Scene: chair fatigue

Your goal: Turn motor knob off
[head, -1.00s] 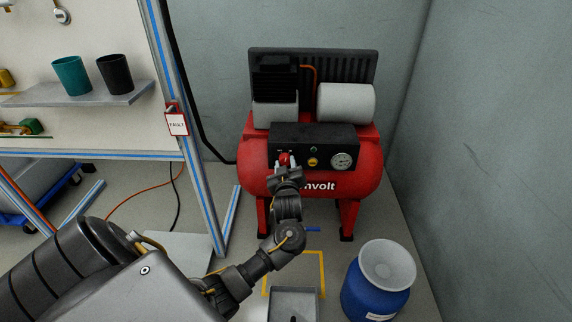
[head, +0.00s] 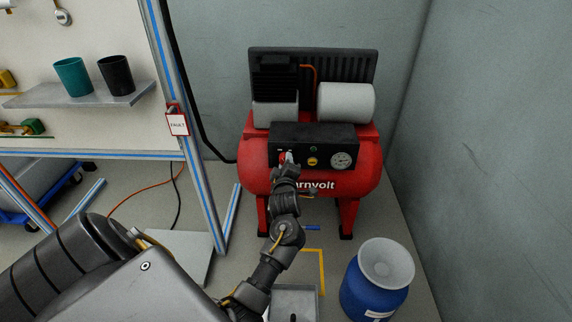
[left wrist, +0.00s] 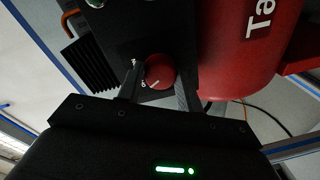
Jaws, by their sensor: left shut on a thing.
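The red motor knob (left wrist: 159,72) sits on the black control panel (head: 328,140) of the red compressor (head: 255,180). A white pointer mark shows on the knob in the left wrist view, with small white lettering beside it. My left gripper (head: 288,158) is at the knob, with one finger on each side of it, shut on it. The left wrist view shows both fingers (left wrist: 160,78) around the knob. In the head view the gripper partly hides the knob. My right gripper is not in view.
A yellow knob (head: 312,161) and a round gauge (head: 342,160) are right of the gripper on the panel. A blue barrel (head: 372,296) stands at the lower right. A metal frame post (head: 185,120) with a FAULT tag (head: 177,124) is at the left.

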